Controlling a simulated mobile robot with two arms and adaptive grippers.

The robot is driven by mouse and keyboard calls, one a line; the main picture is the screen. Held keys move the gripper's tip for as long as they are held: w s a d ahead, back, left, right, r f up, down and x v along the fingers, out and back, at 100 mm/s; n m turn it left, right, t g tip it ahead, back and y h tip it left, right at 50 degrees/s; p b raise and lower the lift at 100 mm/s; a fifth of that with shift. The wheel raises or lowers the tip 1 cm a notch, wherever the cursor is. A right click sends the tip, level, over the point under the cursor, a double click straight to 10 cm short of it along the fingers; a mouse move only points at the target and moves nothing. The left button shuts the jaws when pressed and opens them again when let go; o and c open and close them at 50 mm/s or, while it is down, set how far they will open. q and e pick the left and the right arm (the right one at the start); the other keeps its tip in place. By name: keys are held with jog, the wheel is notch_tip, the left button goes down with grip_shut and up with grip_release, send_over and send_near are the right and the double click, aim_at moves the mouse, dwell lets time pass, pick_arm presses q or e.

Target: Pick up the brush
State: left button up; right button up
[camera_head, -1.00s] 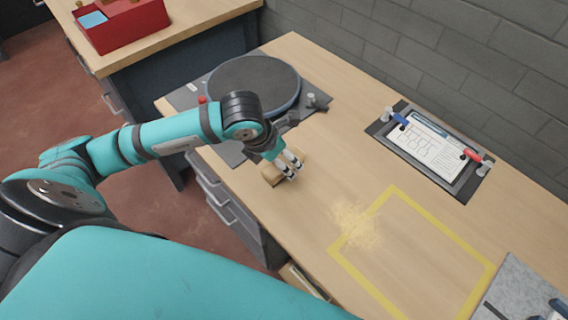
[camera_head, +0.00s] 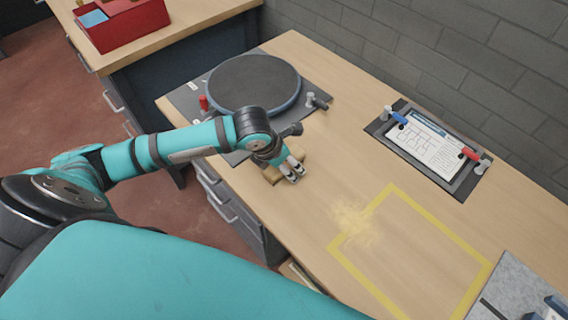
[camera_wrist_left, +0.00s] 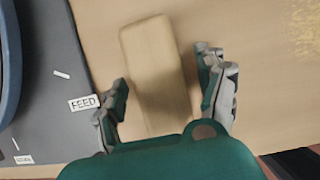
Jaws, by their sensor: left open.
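The brush shows as a pale wooden block (camera_wrist_left: 155,70) in the left wrist view, lying on the workbench. In the head view it shows only in part (camera_head: 271,175), with my gripper and wrist hiding the rest. My left gripper (camera_head: 294,175) is low over it. In the left wrist view the two fingers of my left gripper (camera_wrist_left: 168,96) are spread, one on each side of the block's near end. A gap shows at each side, and I cannot tell whether either finger touches it. My right gripper is not in view.
A round dark turntable (camera_head: 254,84) on a grey plate stands behind my left arm. Sawdust-like yellow powder (camera_head: 354,220) lies by a yellow taped outline (camera_head: 345,262). A clipboard-like framed sheet (camera_head: 430,146) lies near the wall. A red box (camera_head: 122,37) stands on the other bench.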

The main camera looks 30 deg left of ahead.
aim_at(286, 163)
pick_arm(q)
jog(key=shift+f, duration=0.2)
jog(key=c, duration=1.3)
jog(key=shift+r, duration=0.1)
jog(key=shift+c, duration=0.2)
jog(key=shift+r, duration=0.2)
jog(key=shift+a+r, duration=0.1)
notch_tip(286, 163, up, 3)
jog(key=shift+w+f+b, duration=0.1)
jog(key=shift+f+b, duration=0.1)
jog(key=shift+b, duration=0.15)
jog(key=shift+s+d+r, duration=0.25)
jog(key=shift+s+d, duration=0.15)
jog(key=shift+d, duration=0.15)
jog(key=s+d+b, duration=0.1)
jog(key=s+d, duration=0.1)
jog(key=d, duration=0.2)
jog(key=s+d+r+b, duration=0.1)
jog(key=s+d, duration=0.2)
jog(key=d, duration=0.1)
jog(key=s+d+b, duration=0.1)
jog(key=s+d, duration=0.2)
jog(key=d, duration=0.1)
jog(key=shift+s+d+r, duration=0.1)
jog(key=shift+d+r, duration=0.1)
jog(key=shift+r, duration=0.15)
